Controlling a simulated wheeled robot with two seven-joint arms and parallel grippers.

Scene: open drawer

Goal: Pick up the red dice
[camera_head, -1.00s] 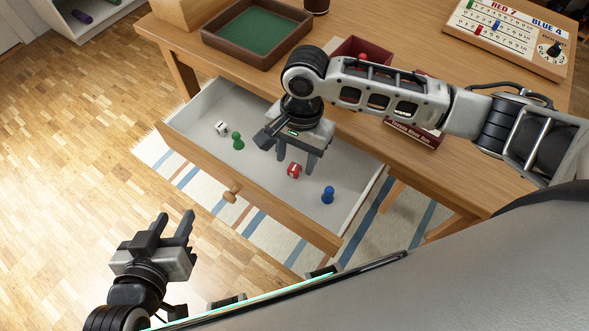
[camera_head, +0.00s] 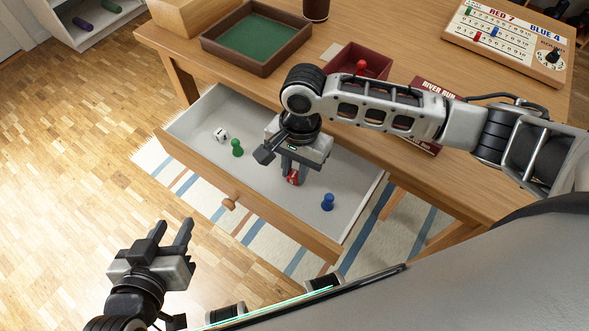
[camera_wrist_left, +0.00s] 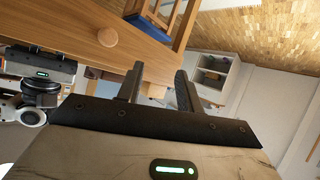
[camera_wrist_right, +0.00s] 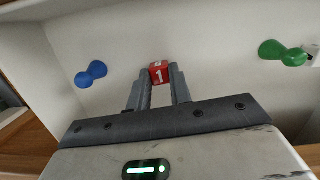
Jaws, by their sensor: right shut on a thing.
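The red dice (camera_head: 292,177) is in the open drawer (camera_head: 190,158), between the fingers of my right gripper (camera_head: 292,172). In the right wrist view the dice (camera_wrist_right: 159,72) sits between the fingertips, a white 1 on its near face. My right gripper (camera_wrist_right: 160,80) is shut on it, low in the drawer. I cannot tell whether the dice touches the drawer floor. The fingers partly cover it in the head view. My left gripper (camera_head: 172,234) is open and empty, outside the drawer at lower left; its fingers (camera_wrist_left: 160,85) stand apart in the left wrist view.
In the drawer, a white die (camera_head: 221,135) and a green pawn (camera_head: 237,148) lie to the left, a blue pawn (camera_head: 328,201) to the right. The table above holds a green-lined tray (camera_head: 257,40), a dark red box (camera_head: 345,60) and a scoreboard (camera_head: 505,45).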

